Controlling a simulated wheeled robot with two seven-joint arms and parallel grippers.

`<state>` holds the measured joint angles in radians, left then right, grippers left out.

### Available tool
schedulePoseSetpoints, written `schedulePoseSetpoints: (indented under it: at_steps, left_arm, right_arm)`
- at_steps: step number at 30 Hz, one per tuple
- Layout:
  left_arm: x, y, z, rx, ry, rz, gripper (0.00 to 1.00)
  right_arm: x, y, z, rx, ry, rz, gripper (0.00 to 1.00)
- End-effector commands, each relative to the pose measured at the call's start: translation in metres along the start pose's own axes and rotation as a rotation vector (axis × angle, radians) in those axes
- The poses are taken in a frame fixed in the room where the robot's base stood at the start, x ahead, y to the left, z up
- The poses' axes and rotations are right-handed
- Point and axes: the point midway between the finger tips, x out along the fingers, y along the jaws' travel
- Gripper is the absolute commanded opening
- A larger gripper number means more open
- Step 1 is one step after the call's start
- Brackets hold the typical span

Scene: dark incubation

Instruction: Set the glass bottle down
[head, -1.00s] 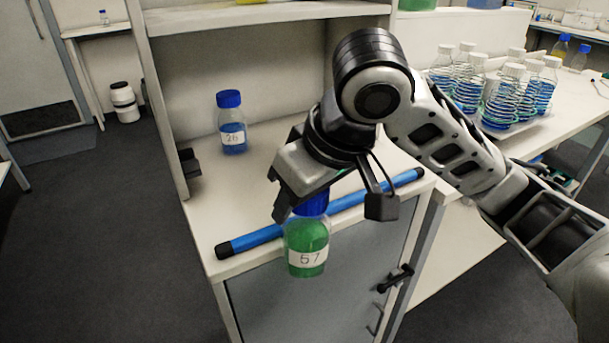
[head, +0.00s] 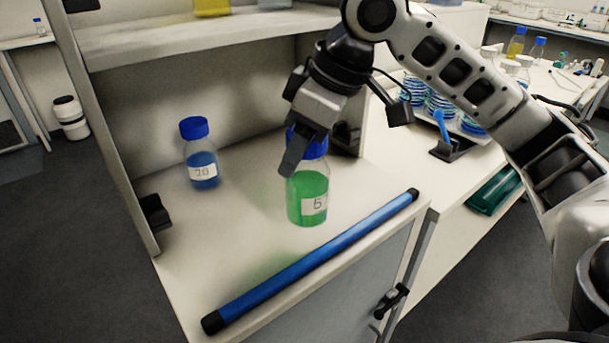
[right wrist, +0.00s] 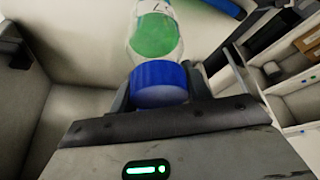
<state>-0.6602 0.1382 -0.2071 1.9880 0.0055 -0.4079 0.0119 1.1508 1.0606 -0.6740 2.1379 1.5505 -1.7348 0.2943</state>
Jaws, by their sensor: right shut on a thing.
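In the right wrist view the cap (right wrist: 160,84) sits between the fingers with the green bottle beyond. My left gripper is not in view.
A blue-capped bottle labelled 26 (head: 202,160) stands to the left. A blue bar with black ends (head: 315,258) lies along the front edge. A shelf (head: 200,36) hangs above at the back. The surface between the two bottles is clear.

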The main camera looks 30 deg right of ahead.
Motion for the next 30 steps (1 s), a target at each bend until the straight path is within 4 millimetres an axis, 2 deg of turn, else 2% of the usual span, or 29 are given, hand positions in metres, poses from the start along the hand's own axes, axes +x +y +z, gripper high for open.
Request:
schedulePoseSetpoints:
  at_steps: [3, 11, 17, 29, 30]
  left_arm:
    - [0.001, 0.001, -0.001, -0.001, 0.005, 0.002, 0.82]
    - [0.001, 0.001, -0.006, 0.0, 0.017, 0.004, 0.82]
    - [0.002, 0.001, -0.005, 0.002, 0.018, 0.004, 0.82]
    - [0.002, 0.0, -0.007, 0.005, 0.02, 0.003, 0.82]
    - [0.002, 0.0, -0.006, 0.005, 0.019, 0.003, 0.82]
  right_arm:
    - [0.015, 0.014, 0.006, 0.003, 0.001, 0.002, 0.0]
    - [0.032, 0.029, 0.012, 0.003, 0.001, 0.002, 0.0]
    - [0.057, 0.029, 0.022, 0.0, 0.002, 0.001, 0.0]
    - [0.061, 0.029, 0.023, 0.0, 0.004, 0.002, 0.0]
    - [0.062, 0.029, 0.024, 0.0, 0.002, 0.001, 0.53]
